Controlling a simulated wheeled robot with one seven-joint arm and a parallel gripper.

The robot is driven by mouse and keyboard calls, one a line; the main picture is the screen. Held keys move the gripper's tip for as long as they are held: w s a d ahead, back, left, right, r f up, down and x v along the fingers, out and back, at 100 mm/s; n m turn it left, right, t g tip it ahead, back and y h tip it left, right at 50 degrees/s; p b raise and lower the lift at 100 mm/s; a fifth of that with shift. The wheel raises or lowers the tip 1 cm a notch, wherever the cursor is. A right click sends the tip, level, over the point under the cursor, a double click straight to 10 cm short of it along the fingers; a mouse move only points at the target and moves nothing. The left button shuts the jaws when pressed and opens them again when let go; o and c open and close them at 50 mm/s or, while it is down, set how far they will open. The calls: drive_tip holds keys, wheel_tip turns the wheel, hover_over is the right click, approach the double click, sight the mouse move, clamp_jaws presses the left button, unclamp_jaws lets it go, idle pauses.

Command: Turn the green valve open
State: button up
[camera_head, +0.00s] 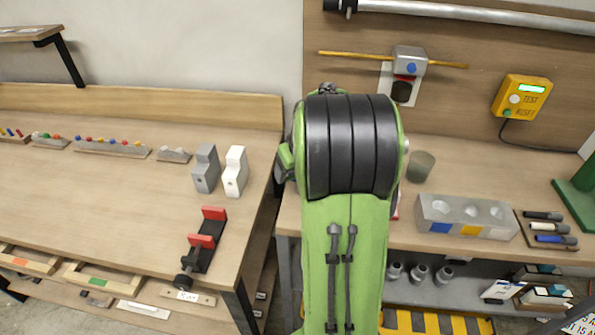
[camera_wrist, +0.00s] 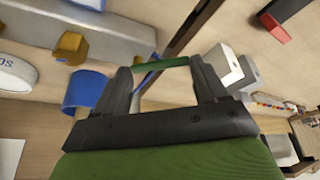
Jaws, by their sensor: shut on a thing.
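The green valve handle (camera_wrist: 162,63) shows in the wrist view as a short green bar between my fingertips. My gripper (camera_wrist: 160,72) is shut on it, with one dark finger at each end of the bar. A thin blue part lies just behind the bar, partly hidden by the left finger. In the head view my green and black arm fills the middle and hides both my gripper and the valve. How far the valve is turned cannot be told.
In the wrist view a blue cylinder (camera_wrist: 86,90) and a brass-coloured fitting (camera_wrist: 71,47) are close left of my fingers. A white block (camera_head: 235,171) and a grey block (camera_head: 206,168) stand on the left bench. A grey block with hollows (camera_head: 466,214) lies on the right bench.

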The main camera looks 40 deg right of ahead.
drive_tip(key=m, duration=0.1)
drive_tip(key=w+m+h, duration=0.1)
drive_tip(key=m, duration=0.1)
drive_tip(key=shift+m+g, duration=0.3)
drive_tip(key=shift+w+d+m+g+h+p, duration=0.1)
drive_tip(key=shift+w+m+g+h+p, duration=0.2)
drive_tip(key=shift+m, duration=0.6)
drive_tip(key=shift+w+d+m+g+h+p, duration=0.1)
drive_tip(key=shift+m+g+h+p, duration=0.25)
drive_tip(key=shift+m, duration=0.55)
drive_tip(key=o, duration=1.1)
drive_tip(key=shift+c, duration=0.2)
drive_tip(key=shift+r, duration=0.1)
drive_tip(key=p+v, duration=0.4)
drive_tip(key=v, duration=1.1)
drive_tip(key=shift+s+r, duration=0.2)
drive_tip(key=shift+s, duration=0.05)
